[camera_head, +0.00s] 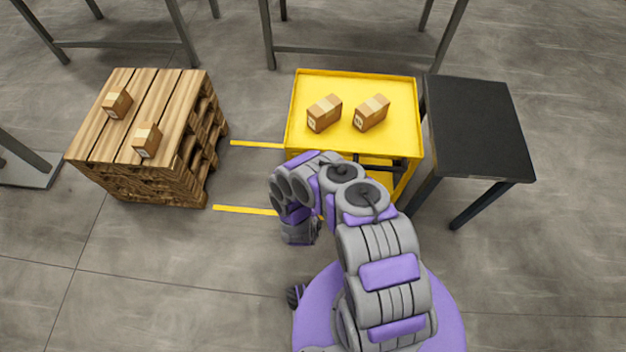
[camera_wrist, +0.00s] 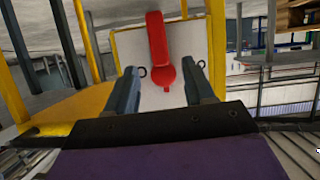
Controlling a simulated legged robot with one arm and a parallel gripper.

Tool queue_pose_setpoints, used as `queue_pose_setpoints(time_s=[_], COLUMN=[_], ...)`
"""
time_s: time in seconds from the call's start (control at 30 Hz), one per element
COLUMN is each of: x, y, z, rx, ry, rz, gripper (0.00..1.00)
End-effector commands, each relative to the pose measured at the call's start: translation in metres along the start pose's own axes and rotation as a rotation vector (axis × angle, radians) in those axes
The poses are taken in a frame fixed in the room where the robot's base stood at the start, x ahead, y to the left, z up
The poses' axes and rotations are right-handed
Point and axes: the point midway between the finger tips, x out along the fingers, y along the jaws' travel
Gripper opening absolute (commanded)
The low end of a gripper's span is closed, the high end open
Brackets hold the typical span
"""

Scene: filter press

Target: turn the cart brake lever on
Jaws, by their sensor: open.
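The cart (camera_head: 352,87) is yellow and stands ahead of me, with two cardboard boxes on its top. In the wrist view a red lever (camera_wrist: 158,45) sits upright against a pale plate (camera_wrist: 192,44), its rounded pivot end low and its handle upward. My gripper (camera_wrist: 169,75) is open, and its two fingers show on either side of the lever's lower end. I cannot tell how far the fingertips are from the lever, and nothing is held. In the head view my arm hides the lever and my fingers.
A wooden pallet stack (camera_head: 150,90) with two boxes stands to the left. A dark table (camera_head: 478,125) stands close to the cart's right side. Yellow floor lines (camera_head: 246,210) lie left of the cart. Grey frames stand behind. The floor between pallets and cart is clear.

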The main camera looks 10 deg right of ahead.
Motion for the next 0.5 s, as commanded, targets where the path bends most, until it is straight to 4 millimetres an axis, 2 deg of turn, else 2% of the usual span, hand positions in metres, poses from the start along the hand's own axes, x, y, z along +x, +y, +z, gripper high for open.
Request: queue_pose_setpoints(time_s=[0.03,0.2,0.33,0.5], x=[0.011,0.041,0.056,0.065], y=[0.002,0.001,0.0,0.001], z=[0.002,0.001,0.002,0.001], rx=[0.001,0.001,0.0,-0.002], ry=[0.001,0.005,0.001,-0.001], rz=[0.003,0.002,0.0,0.001], gripper=[0.53,0.53,0.53,0.53])
